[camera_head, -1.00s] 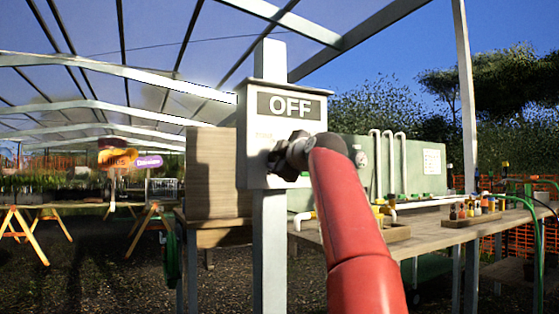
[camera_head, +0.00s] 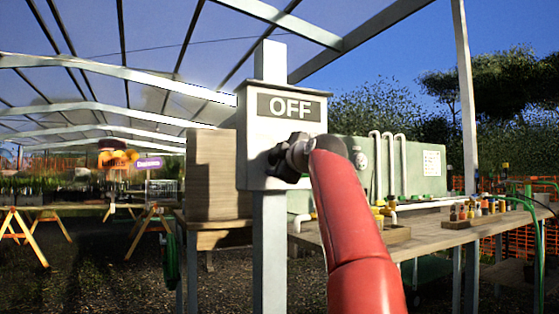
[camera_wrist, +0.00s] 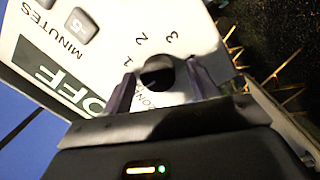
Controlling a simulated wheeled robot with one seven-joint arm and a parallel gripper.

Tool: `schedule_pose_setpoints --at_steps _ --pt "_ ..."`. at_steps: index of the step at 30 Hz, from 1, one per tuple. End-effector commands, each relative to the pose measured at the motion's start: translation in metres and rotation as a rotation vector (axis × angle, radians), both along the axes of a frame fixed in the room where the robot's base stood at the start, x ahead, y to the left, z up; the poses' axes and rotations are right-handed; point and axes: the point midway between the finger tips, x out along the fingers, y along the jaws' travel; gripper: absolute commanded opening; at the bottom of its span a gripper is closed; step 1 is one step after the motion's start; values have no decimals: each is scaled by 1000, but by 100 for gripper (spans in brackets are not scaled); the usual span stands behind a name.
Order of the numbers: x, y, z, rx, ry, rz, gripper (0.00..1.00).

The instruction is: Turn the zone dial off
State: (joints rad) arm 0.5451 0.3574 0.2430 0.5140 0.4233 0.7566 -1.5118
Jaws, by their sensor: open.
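The control box (camera_head: 258,135) is a white panel on a grey post, with a dark display reading OFF (camera_head: 290,106). In the wrist view its face is tilted, with the dark OFF display (camera_wrist: 65,85), a MINUTES label and a minus 5 button (camera_wrist: 80,25). The round dark zone dial (camera_wrist: 156,75) has the marks 1, 2 and 3 around it. My gripper (camera_wrist: 158,88) is open, with one finger on each side of the dial. I cannot tell whether the fingers touch it. In the head view my gripper (camera_head: 284,160) is at the box front and hides the dial.
A wooden bench (camera_head: 440,235) with a green tank, white pipes and small bottles stands to the right. Wooden boards (camera_head: 212,175) stand behind the post on the left. Plant tables (camera_head: 40,210) are farther left. The gravel floor in front is open.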

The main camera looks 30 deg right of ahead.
Motion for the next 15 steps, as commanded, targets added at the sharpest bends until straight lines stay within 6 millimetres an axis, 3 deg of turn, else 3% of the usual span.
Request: schedule_pose_setpoints --at_steps 7,15 --pt "-10 0 -2 -1 -2 -2 59" --pt "-56 1 -5 -1 -3 -4 59"
